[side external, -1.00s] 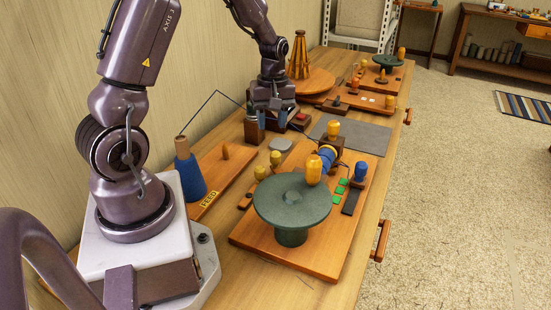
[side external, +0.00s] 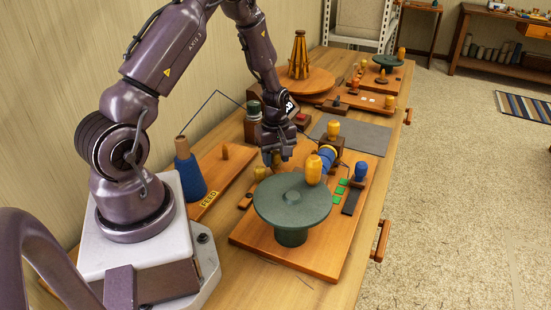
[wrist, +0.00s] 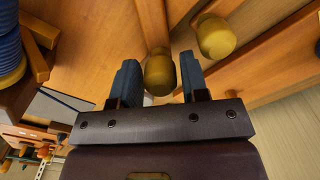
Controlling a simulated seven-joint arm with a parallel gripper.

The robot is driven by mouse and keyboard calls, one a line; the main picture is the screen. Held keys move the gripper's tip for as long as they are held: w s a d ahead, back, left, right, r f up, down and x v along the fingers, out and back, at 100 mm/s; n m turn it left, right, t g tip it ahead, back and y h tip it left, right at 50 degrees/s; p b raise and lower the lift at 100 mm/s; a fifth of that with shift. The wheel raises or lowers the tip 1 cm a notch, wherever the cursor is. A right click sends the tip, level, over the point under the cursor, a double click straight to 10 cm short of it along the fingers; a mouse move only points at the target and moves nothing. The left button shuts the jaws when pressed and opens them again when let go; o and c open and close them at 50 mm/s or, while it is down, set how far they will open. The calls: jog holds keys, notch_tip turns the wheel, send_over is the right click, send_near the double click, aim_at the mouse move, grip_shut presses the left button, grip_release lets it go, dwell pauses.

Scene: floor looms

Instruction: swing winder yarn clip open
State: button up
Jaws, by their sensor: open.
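My gripper (wrist: 158,62) is open. In the wrist view its two blue-grey fingers stand on either side of a mustard-yellow knob (wrist: 160,74); I cannot tell whether they touch it. A second similar knob (wrist: 215,38) is just outside the right finger. In the side view my gripper (side external: 276,158) points down at the winder board (side external: 308,257), over the farther knob, which it largely hides. The nearer knob (side external: 260,173) stands clear. Which knob belongs to the yarn clip is not plain.
The green round winder table (side external: 285,207) with an orange handle (side external: 314,170) stands close in front. A blue spool (side external: 327,159) is just right of my gripper. The blue yarn cone (side external: 189,172) stands left on the feed board. Bare bench lies at the front.

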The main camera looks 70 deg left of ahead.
jog(key=shift+f, duration=0.45)
jog(key=shift+c, duration=0.5)
grip_shut()
jog(key=shift+w, duration=0.15)
jog(key=w+m, duration=0.1)
jog(key=m, duration=0.1)
jog(key=w+m, duration=0.1)
jog(key=m, duration=0.1)
jog(key=shift+w+d, duration=0.15)
jog(key=shift+w, duration=0.1)
jog(key=shift+w+d+r+m, duration=0.1)
jog(key=shift+w+d+m, duration=0.2)
jog(key=shift+m, duration=0.45)
jog(key=shift+w+d+f+m, duration=0.1)
jog(key=shift+w+m, duration=0.35)
jog(key=shift+m, duration=0.35)
jog(key=shift+w+d+r+m, duration=0.1)
jog(key=shift+w+d+m, duration=0.2)
jog(key=shift+m, duration=0.45)
jog(key=shift+a, duration=0.1)
